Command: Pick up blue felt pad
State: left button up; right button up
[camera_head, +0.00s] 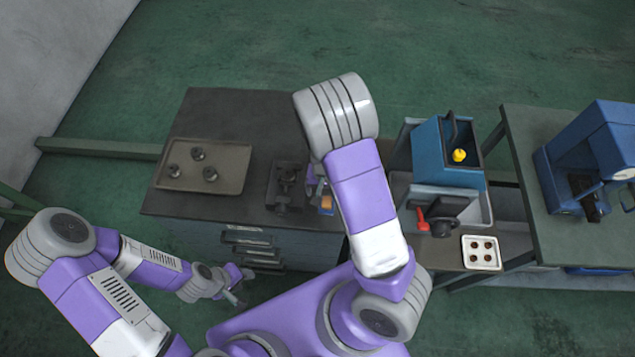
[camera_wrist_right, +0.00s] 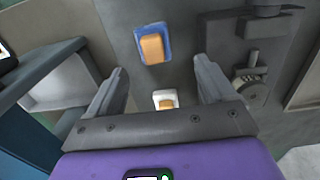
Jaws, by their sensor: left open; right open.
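In the right wrist view, a blue felt pad (camera_wrist_right: 138,42) lies flat on the dark table with an orange-tan block (camera_wrist_right: 153,48) on it. A small white piece with an orange-tan top (camera_wrist_right: 165,102) lies nearer the gripper. My right gripper (camera_wrist_right: 160,75) is open and empty. Its fingers point toward the table, and the pad shows beyond and between the fingertips, apart from them. In the head view, my right arm hides most of this spot; a small orange block (camera_head: 326,203) shows beside the arm. My left gripper (camera_head: 238,294) is open, low in front of the bench drawers.
A dark vise-like fixture (camera_head: 285,187) stands left of the right arm. A tray with several round parts (camera_head: 228,160) is on the left of the table. A blue machine (camera_head: 440,150), a red-handled device (camera_head: 440,222) and a white tray (camera_head: 481,243) stand to the right.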

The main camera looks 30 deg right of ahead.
aim_at(327, 202)
jog(key=shift+w+f, duration=0.4)
jog(key=shift+f, duration=0.2)
jog(key=s+f, duration=0.2)
jog(key=shift+s+d+b, duration=0.2)
jog(key=shift+s+b, duration=0.2)
jog(key=f, duration=0.2)
jog(key=w+f, duration=0.1)
jog(key=shift+w+d+f, duration=0.1)
jog(key=shift+w+f, duration=0.05)
jog(key=shift+f, duration=0.35)
jog(key=shift+s, duration=0.3)
jog(key=shift+w, duration=0.2)
jog(key=c, duration=0.4)
pick_arm(q)
jog(key=shift+s+f, duration=0.45)
pick_arm(e)
jog(key=c, duration=0.7)
